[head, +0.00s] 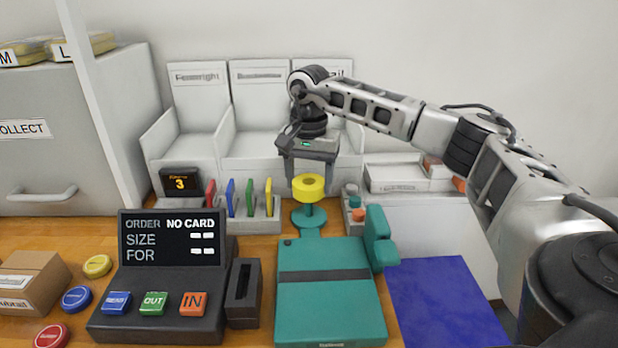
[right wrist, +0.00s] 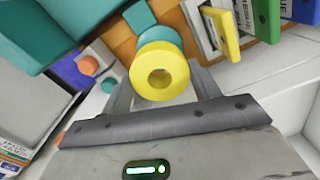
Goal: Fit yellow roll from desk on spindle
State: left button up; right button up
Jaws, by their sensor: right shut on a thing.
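The yellow roll (head: 308,188) is a short thick ring with a hole in its middle. It is held upright, hole facing up, at the top of the teal spindle (head: 309,222) in the head view. My right gripper (head: 308,176) comes down from above and is shut on the roll. In the right wrist view the roll (right wrist: 146,66) sits between the two fingers, with the teal spindle (right wrist: 166,33) partly hidden behind it. I cannot tell whether the spindle's post is inside the hole. My left gripper is not in view.
Coloured cards in a grey rack (head: 262,222) stand close to the left of the spindle. A teal machine (head: 330,320) lies in front, and a small holder (head: 354,212) with round pieces is at right. An order console (head: 160,325) fills the front left.

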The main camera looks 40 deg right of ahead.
jog(key=shift+f+b, duration=0.65)
jog(key=shift+f, duration=0.5)
jog(key=shift+f+b, duration=0.35)
jog(key=shift+f, duration=0.35)
jog(key=shift+f+b, duration=0.5)
jog(key=shift+f, duration=0.35)
dwell(0.5)
jog(key=o, duration=1.1)
